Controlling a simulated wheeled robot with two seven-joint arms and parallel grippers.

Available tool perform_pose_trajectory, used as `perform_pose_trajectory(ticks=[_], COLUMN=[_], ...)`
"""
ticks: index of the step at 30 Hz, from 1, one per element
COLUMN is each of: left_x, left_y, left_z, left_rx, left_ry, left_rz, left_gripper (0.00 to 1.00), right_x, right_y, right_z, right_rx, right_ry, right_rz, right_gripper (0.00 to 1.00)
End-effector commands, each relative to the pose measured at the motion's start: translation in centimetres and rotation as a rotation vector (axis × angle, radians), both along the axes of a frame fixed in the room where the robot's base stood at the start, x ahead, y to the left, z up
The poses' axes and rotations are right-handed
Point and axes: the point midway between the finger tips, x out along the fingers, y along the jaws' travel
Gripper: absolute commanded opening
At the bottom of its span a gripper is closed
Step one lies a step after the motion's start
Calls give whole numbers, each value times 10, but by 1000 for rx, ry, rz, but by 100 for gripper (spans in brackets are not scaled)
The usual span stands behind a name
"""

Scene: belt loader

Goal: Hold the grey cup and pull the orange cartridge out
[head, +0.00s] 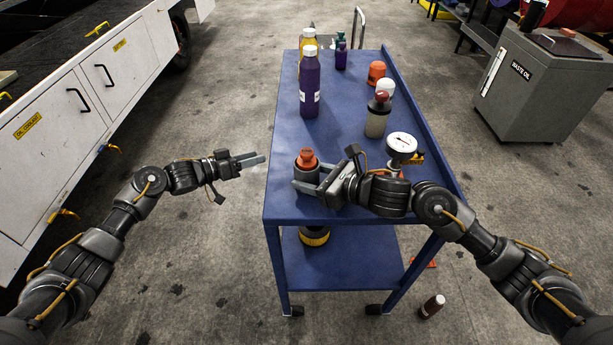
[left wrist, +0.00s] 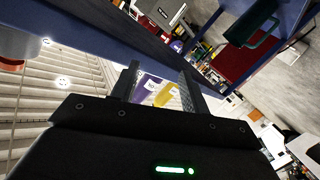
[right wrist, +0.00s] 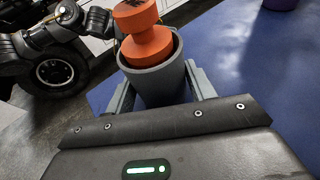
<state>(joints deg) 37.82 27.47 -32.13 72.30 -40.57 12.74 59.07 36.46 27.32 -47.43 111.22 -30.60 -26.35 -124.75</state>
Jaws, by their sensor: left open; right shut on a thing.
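The grey cup (head: 306,173) stands near the front left corner of the blue cart top. The orange cartridge (head: 307,158) sits in the cup with its top sticking out above the rim. My right gripper (head: 306,179) is shut on the cup from the right. In the right wrist view the cup (right wrist: 160,85) is between the fingers, and the cartridge (right wrist: 146,42) leans slightly in it. The cartridge's lower part is hidden inside the cup. My left gripper (head: 262,159) is open and empty, left of the cart edge, apart from the cup and cartridge.
On the cart top (head: 340,130) stand a purple bottle (head: 309,85), a yellow bottle (head: 308,38), a grey-brown bottle (head: 377,117), an orange-capped item (head: 376,72) and a dial gauge (head: 401,146). A waste oil bin (head: 530,85) stands at the right. Open floor lies left of the cart.

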Motion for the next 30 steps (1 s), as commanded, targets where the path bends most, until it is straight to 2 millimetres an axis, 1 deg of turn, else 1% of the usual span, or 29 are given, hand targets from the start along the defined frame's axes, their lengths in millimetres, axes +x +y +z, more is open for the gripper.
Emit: perform_pose_trajectory(ticks=[1,2,3,5,6,8,9,11,12,15,17,19,22,24,27,30], left_x=[1,-1,-4,-10,-16,-28,-37,-51,-60,-79,-89,-99,-108,-112,-115,-116], left_y=[-8,-13,-19,-29,-35,-44,-53,-70,-82,-108,-118,-123,-124,-120,-114,-108], left_z=[29,44,64,94,114,142,160,178,185,197,201,205,209,211,213,216], left_rx=[-5,-6,-6,2,10,36,65,127,178,327,426,539,690,782,884,948], left_ry=[-20,-23,-29,-33,-33,-30,-29,-29,-34,-63,-80,-95,-110,-115,-118,-118], left_rz=[-49,-80,-124,-191,-238,-311,-365,-443,-492,-599,-652,-701,-747,-766,-781,-784], left_gripper=[45,45,45,45,45,45,45,45,45,45,45,45,45,45,45,45], right_x=[0,0,0,0,0,0,0,0,0,0,0,0,0,0,0,0], right_y=[0,0,0,0,0,0,0,0,0,0,0,0,0,0,0,0], right_z=[-1,-1,-1,-1,-1,-1,-1,-1,-1,-1,-1,-1,-1,-1,-1,-1], right_rx=[-2,-2,-2,-2,-2,-2,-2,-2,-2,-2,-2,-2,-2,-2,-2,-2], right_ry=[1,1,1,1,1,1,1,1,1,1,1,1,1,1,1,1], right_rz=[0,0,0,0,0,0,0,0,0,0,0,0,0,0,0,0], right_gripper=[42,42,42,42,42,42,42,42,42,42,42,42,42,42,42,42])
